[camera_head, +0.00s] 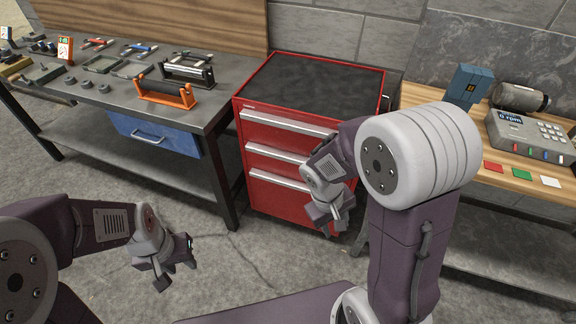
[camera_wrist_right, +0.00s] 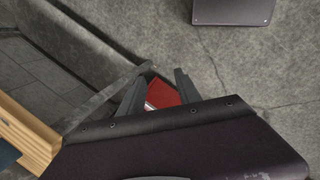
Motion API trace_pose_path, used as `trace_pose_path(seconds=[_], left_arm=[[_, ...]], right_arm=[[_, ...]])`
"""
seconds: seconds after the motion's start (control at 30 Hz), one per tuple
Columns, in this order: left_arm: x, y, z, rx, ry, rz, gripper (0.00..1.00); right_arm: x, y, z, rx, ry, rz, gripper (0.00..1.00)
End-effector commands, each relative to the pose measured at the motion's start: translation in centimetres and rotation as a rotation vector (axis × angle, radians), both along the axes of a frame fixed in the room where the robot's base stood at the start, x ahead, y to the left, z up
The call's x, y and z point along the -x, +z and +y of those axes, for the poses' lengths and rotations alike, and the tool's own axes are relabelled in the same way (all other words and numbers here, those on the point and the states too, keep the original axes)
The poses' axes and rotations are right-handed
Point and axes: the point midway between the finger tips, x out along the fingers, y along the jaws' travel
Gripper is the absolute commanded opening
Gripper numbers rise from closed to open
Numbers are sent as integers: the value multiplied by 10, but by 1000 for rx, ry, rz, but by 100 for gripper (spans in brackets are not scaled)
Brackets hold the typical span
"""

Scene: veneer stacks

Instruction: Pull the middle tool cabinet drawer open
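The red tool cabinet (camera_head: 312,100) stands in the middle of the head view, with three drawers that look shut. The middle drawer (camera_head: 268,165) has a long silver handle (camera_head: 277,153); its right end is hidden behind my right arm. My right gripper (camera_head: 328,214) is in front of the cabinet's lower right side, below the middle handle. In the right wrist view its two fingers (camera_wrist_right: 158,88) are apart, with a bit of red cabinet (camera_wrist_right: 165,92) and a pale strip showing between them. My left gripper (camera_head: 174,273) is open and empty over the floor, lower left, away from the cabinet.
A dark workbench (camera_head: 215,115) with tools, an orange holder (camera_head: 166,97) and a blue drawer (camera_head: 150,133) stands left of the cabinet. A wooden-topped bench (camera_head: 490,172) with a grey control box (camera_head: 527,132) stands right. The floor before the cabinet is clear.

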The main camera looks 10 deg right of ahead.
Motion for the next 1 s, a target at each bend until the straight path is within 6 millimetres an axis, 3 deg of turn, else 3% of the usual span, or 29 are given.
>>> trace_pose_path(seconds=[0.03,0.1,0.17,0.2,0.27,0.3,0.4,0.5,0.67,0.87,1.0], left_arm=[[1,-70,-1,0,0,2,36],[2,-112,-1,0,0,2,36],[2,-147,-1,0,0,2,36],[2,-171,-1,0,0,2,36],[2,-203,-2,0,0,1,36],[2,-223,-2,0,0,1,36],[3,-262,-2,0,0,1,36],[3,-285,-2,0,0,1,36],[3,-295,-2,0,0,0,36],[3,-295,-2,0,0,0,36],[3,-305,-2,0,0,0,36]], right_arm=[[-16,-70,-15,114,78,26,40],[-50,-105,-37,299,183,21,40],[-88,-130,-49,460,270,-24,40],[-117,-144,-52,566,327,-71,40],[-161,-161,-48,713,410,-169,40],[-190,-169,-39,799,463,-247,40],[-249,-182,-5,958,574,-459,40],[-285,-186,33,1044,654,-643,40],[-307,-182,67,1088,713,-794,40],[-315,-178,65,1091,716,-809,40],[-337,-181,48,1093,712,-806,40]])
